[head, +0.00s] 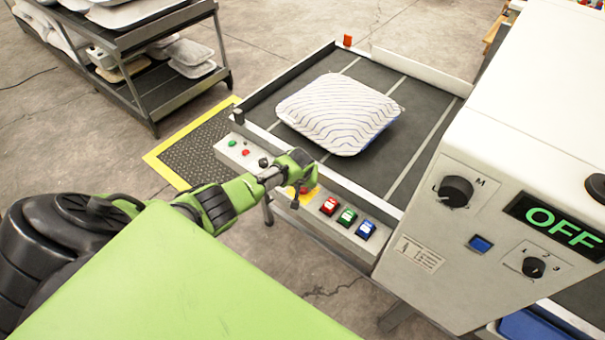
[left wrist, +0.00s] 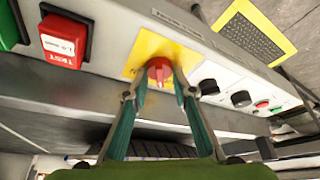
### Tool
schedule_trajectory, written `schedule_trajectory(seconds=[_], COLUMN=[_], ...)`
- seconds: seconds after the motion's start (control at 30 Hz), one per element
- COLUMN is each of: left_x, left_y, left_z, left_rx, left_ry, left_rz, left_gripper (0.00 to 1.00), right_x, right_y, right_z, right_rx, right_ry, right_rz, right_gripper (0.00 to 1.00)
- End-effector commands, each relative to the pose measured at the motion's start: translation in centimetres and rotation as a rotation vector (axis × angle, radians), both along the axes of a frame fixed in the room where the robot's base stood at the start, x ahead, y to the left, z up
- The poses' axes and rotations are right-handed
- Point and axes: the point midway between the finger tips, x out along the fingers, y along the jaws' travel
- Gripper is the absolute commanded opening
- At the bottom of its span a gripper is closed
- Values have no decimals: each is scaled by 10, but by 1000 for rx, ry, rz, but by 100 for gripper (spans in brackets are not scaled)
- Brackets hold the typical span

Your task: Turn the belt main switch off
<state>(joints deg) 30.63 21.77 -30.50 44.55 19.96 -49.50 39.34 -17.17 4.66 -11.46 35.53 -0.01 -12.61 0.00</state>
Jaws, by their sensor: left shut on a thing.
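The belt main switch is a red rotary knob (left wrist: 159,70) on a yellow plate (left wrist: 186,55), set in the grey control panel on the front of the belt table. In the head view the yellow plate (head: 312,194) shows just beyond my gripper, which hides most of the knob. My left gripper (head: 297,186) reaches the panel from the left. In the left wrist view its two teal fingers (left wrist: 160,82) close in on both sides of the knob, and it is shut on it. My right gripper is in neither view.
Red (head: 329,206), green (head: 347,216) and blue (head: 366,230) buttons sit right of the switch; small knobs (left wrist: 241,99) sit on its other side. A striped pillow (head: 340,112) lies on the belt. A white machine (head: 470,215) with a green "OFF" display stands at right.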

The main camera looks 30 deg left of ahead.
Motion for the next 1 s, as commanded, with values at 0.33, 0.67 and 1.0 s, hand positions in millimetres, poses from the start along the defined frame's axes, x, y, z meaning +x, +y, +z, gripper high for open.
schedule_trajectory(seconds=[0.33, 0.67, 1.0], left_x=[1, 1, 1], left_y=[-2, -1, -1], left_z=[-1, 0, 0], left_rx=[-1, -1, -1], left_ry=[2, 0, -1], left_rz=[191, 248, 249], left_gripper=[3, 3, 3], right_x=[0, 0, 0], right_y=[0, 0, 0], right_z=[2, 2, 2], right_rx=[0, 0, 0], right_ry=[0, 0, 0], right_rz=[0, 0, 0], right_gripper=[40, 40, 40])
